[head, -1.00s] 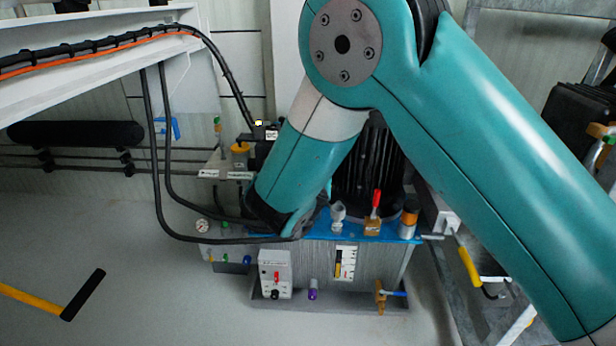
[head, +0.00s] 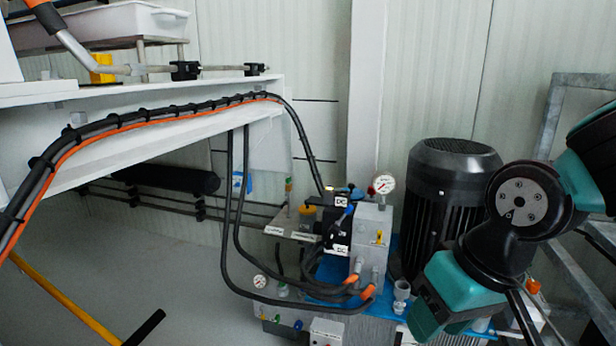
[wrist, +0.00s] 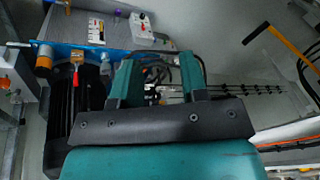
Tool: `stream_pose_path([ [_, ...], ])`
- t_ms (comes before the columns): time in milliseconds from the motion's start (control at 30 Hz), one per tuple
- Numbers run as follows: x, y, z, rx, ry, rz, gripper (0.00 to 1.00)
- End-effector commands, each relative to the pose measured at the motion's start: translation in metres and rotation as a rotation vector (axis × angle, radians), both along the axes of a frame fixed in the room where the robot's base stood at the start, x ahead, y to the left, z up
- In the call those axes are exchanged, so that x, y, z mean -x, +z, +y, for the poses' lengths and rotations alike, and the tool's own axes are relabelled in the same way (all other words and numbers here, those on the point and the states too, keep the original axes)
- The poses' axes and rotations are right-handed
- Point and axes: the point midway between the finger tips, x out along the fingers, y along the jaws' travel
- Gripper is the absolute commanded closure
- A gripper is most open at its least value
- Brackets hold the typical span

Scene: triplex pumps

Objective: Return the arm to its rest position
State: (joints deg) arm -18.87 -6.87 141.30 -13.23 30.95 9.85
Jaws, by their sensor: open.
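My arm (head: 560,190) is folded at the right side of the head view, with its dark wrist joint in front of the black motor. My gripper (head: 440,305) hangs from it at the lower right, pointing down and left. In the wrist view my gripper (wrist: 157,72) shows two teal fingers set apart, with nothing held between them. Part of the arm is cut off by the right edge of the head view.
The hydraulic unit has a black motor (head: 450,200), a pressure gauge (head: 384,184) and a grey valve block (head: 372,240). Black hoses (head: 240,220) hang beside it. A white beam (head: 150,150) crosses the left. A yellow-handled tool (head: 70,300) is at lower left. Metal framing (head: 560,110) stands right.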

Motion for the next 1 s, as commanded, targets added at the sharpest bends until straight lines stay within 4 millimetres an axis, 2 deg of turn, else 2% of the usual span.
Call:
stream_pose_path([
  [33,0.020,0.008,0.000,-0.021,0.072,0.014,0.60],
  [200,0.087,0.027,0.004,-0.075,0.349,0.057,0.60],
  [233,0.083,0.043,0.005,-0.073,0.340,0.059,0.60],
  [467,0.081,0.098,0.005,-0.071,0.333,0.061,0.60],
  [567,0.080,0.128,0.005,-0.071,0.331,0.061,0.60],
  [1000,0.080,0.294,0.005,-0.072,0.329,0.060,0.60],
])
